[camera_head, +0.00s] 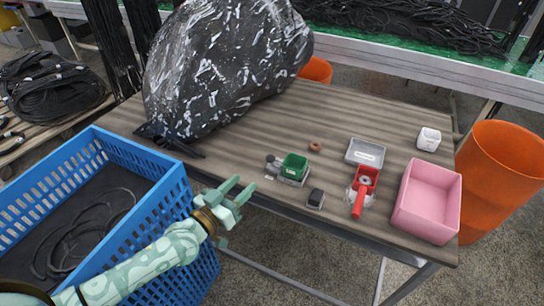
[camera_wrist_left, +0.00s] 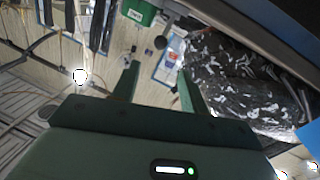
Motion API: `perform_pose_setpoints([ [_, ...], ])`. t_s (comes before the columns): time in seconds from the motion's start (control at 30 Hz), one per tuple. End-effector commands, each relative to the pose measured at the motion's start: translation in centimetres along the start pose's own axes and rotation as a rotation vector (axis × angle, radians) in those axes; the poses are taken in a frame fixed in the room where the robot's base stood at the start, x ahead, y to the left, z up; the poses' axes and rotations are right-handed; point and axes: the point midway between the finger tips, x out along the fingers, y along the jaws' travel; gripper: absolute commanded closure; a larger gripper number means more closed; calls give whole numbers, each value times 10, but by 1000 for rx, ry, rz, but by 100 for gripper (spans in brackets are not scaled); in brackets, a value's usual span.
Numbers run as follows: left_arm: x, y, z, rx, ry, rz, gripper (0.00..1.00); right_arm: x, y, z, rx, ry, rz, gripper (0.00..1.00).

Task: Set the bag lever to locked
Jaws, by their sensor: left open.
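A red device with a long red handle (camera_head: 358,203) sits on the table's right half; its handle points toward the front edge. I cannot tell whether it is the bag lever or which setting it has. A large black and white plastic bag (camera_head: 228,70) lies at the table's back left; it also shows in the wrist view (camera_wrist_left: 245,85). My left gripper (camera_head: 240,188) is open and empty at the front edge, left of a green box (camera_head: 295,165) on a grey base. Its spread fingers show in the wrist view (camera_wrist_left: 158,88). My right gripper is not in view.
On the wooden table (camera_head: 330,110) are a grey tray (camera_head: 365,151), a pink bin (camera_head: 427,200), a white box (camera_head: 429,139), a dark block (camera_head: 315,198) and a small brown ring (camera_head: 315,146). A blue crate (camera_head: 165,215) stands left, an orange bin (camera_head: 500,180) right.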

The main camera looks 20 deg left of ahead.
Motion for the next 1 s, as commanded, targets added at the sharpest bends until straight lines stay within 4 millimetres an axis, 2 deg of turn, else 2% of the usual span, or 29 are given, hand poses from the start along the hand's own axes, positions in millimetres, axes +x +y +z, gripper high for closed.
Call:
perform_pose_setpoints([
  [0.1,32,-1,4,-2,2,-1,56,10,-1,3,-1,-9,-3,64],
  [0.3,82,-1,4,-1,-1,-1,56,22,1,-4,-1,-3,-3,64],
  [0.5,117,-1,4,0,-2,-1,56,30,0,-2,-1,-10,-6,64],
  [0.7,130,0,3,2,-4,-1,56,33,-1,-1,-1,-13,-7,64],
  [0.93,130,0,2,2,-3,-1,56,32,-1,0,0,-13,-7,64],
  [0.97,130,0,2,2,-3,-1,59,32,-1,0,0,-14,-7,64],
  [1.0,130,0,2,2,-3,-1,70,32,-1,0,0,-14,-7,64],
])
